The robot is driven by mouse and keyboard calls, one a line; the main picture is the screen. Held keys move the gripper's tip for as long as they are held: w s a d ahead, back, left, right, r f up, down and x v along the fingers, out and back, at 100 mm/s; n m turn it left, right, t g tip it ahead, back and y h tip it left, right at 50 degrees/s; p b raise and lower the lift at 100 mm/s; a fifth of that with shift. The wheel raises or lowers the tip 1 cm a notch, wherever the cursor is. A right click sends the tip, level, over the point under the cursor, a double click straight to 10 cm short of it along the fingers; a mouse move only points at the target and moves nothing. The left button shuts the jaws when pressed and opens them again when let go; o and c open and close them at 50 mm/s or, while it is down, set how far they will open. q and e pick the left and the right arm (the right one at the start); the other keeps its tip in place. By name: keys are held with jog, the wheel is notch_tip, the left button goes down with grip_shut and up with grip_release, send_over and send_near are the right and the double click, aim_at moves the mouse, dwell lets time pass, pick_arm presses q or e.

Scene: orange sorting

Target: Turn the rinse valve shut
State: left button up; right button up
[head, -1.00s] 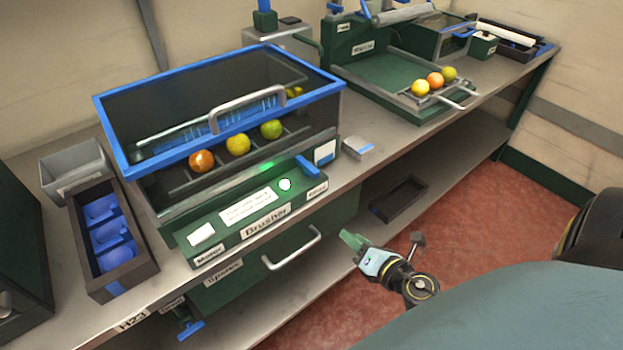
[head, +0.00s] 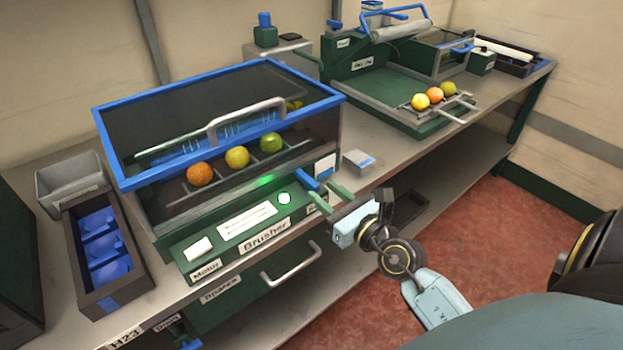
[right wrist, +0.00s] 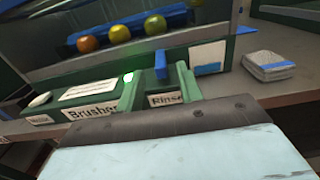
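The rinse valve is a blue lever (head: 307,181) at the right end of the green Brusher panel (head: 230,235). It also shows in the right wrist view (right wrist: 161,65), above the Rinse label (right wrist: 166,99). My right gripper (head: 328,195) is open, with its green fingers pointing at the valve from the front right. In the right wrist view the fingers (right wrist: 158,84) stand apart, one on each side of the lever's line. I cannot tell whether they touch it. My left gripper is not in view.
The blue-rimmed brusher bin (head: 110,150) holds several fruits. A small white-and-blue stack (head: 358,162) lies right of the valve. A drawer handle (head: 291,264) juts out below.

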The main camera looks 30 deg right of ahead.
aim_at(318, 187)
jog(key=shift+w+a, duration=0.2)
jog(key=shift+w, duration=2.55)
jog(key=shift+c, duration=0.2)
grip_shut()
